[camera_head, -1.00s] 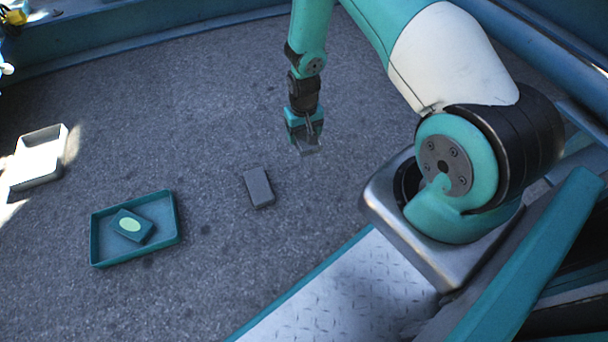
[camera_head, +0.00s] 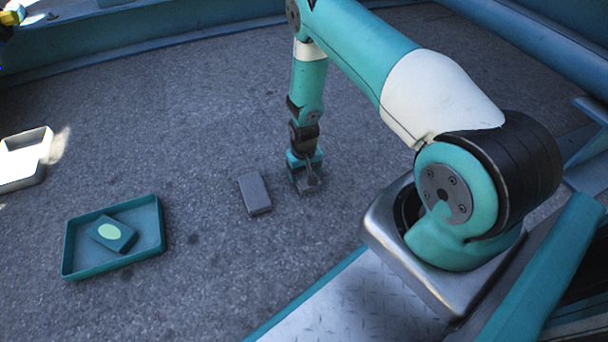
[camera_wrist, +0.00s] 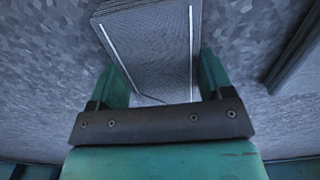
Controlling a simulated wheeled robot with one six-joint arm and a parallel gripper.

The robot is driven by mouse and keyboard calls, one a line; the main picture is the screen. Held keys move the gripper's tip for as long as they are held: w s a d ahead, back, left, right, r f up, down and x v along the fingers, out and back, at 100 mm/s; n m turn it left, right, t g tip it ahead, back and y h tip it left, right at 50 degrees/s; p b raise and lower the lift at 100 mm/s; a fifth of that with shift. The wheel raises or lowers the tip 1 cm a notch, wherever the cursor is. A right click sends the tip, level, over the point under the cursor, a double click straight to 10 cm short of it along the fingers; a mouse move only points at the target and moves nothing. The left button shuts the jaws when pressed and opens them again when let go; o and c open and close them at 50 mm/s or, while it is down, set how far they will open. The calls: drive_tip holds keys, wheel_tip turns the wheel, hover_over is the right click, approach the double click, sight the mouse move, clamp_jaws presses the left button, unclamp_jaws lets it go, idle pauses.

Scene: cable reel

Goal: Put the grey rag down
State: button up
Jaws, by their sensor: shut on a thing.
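The grey rag (camera_wrist: 152,50) is a flat, folded-looking grey piece with pale lines along two edges. It sits between the two teal fingers of my gripper (camera_wrist: 158,80) in the wrist view. In the head view my gripper (camera_head: 307,183) points down, low over the grey floor, shut on the rag, which is small and mostly hidden there. I cannot tell whether the rag touches the floor.
A dark grey block (camera_head: 255,193) lies on the floor just left of my gripper. A teal tray (camera_head: 160,235) further left holds a teal box (camera_head: 113,233) with a pale green oval. A whitish tray (camera_head: 24,180) stands at the far left. Floor behind my gripper is clear.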

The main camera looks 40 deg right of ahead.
drive_tip(key=shift+r, duration=0.1)
drive_tip(key=o, duration=0.9)
wheel_tip(320, 180, up, 12)
drive_tip(key=p, duration=0.7)
wheel_tip(320, 180, up, 14)
drive_tip(key=f+n+y, duration=0.1)
drive_tip(key=n, duration=0.1)
hover_over(304, 172)
drive_tip(key=w+a, duration=0.2)
drive_tip(key=a, duration=0.5)
drive_tip(key=s+a+r+n+y, duration=0.1)
drive_tip(key=a+r, duration=0.2)
drive_tip(key=r, duration=0.3)
drive_tip(key=s+a+r+n, duration=0.1)
drive_tip(key=s+a+r, duration=0.15)
drive_tip(key=r, duration=0.25)
drive_tip(key=s+a+r+n+y, duration=0.1)
drive_tip(key=s+a+r+n, duration=0.2)
drive_tip(key=s+r, duration=0.6)
drive_tip(key=s+a+r+n+y, duration=0.1)
drive_tip(key=s+a+r+n, duration=0.2)
drive_tip(key=s+a+r, duration=0.4)
drive_tip(key=s+r, duration=0.2)
drive_tip(key=s, duration=0.3)
drive_tip(key=shift+s, duration=0.15)
